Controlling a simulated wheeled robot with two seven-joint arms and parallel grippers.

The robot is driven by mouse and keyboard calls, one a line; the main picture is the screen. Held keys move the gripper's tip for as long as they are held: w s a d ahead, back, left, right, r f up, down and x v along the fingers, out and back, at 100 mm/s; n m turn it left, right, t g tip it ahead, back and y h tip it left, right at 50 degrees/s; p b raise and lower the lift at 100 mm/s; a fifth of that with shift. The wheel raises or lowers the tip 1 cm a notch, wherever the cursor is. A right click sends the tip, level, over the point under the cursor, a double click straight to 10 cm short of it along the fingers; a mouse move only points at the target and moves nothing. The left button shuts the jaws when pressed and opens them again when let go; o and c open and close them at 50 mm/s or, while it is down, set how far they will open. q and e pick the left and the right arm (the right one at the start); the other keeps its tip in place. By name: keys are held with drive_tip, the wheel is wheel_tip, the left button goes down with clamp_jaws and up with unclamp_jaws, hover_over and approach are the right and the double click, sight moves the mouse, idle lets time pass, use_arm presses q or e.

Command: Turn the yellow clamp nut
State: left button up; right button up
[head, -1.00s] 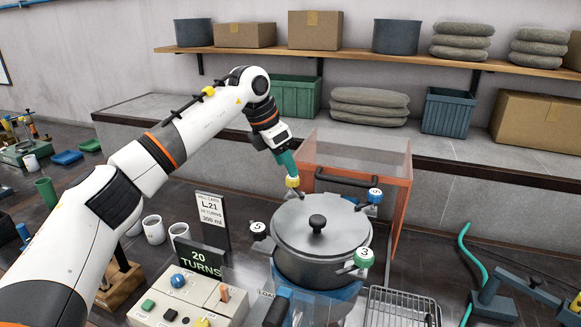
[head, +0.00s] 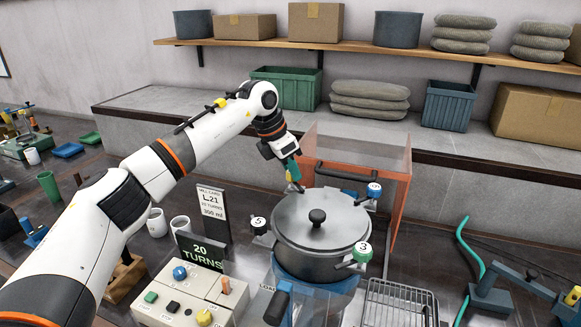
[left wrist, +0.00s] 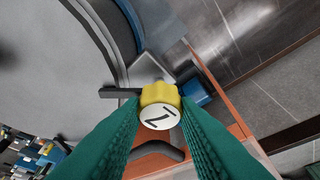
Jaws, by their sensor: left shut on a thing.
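The yellow clamp nut (left wrist: 160,95) sits between my green fingertips in the left wrist view, its white cap bearing a dark numeral. My left gripper (left wrist: 160,108) is shut on it from both sides. In the head view my left gripper (head: 292,180) is at the back left rim of the grey lidded pot (head: 318,262), and its fingers hide most of the nut. The lid (head: 340,218) is on the pot. My right gripper is not in view.
Other clamp nuts stand round the pot: black (head: 258,226), green (head: 362,252) and blue (head: 374,190). A clear orange-edged guard (head: 403,185) stands close behind. A card stand (head: 213,215) and control box (head: 180,296) are to the left, a wire rack (head: 400,305) to the right.

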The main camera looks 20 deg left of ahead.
use_arm(q)
drive_tip(key=n+t+y+b, duration=0.1)
drive_tip(key=n+b, duration=0.3)
drive_tip(key=shift+d+f, duration=0.1)
drive_tip(key=shift+f, duration=0.05)
drive_tip(key=n+y+b, duration=0.1)
drive_tip(key=n+b, duration=0.1)
drive_tip(key=n, duration=0.2)
drive_tip(key=shift+d+y, duration=0.1)
drive_tip(key=shift+y, duration=0.3)
drive_tip(key=n+y+b, duration=0.1)
drive_tip(key=n+b, duration=0.1)
drive_tip(key=shift+n, duration=0.4)
drive_tip(key=n+y+b, duration=0.1)
drive_tip(key=n, duration=0.1)
drive_tip(key=shift+d+n, duration=0.15)
drive_tip(key=shift+n, duration=0.15)
drive_tip(key=shift+r+n+g+y, duration=0.15)
drive_tip(key=shift+n+y, duration=0.15)
drive_tip(key=shift+n, duration=0.45)
drive_tip(key=shift+r+n+g+y, duration=0.15)
drive_tip(key=shift+n+y, duration=0.15)
drive_tip(key=shift+n, duration=0.45)
drive_tip(key=o, duration=1)
drive_tip(key=shift+f, duration=0.1)
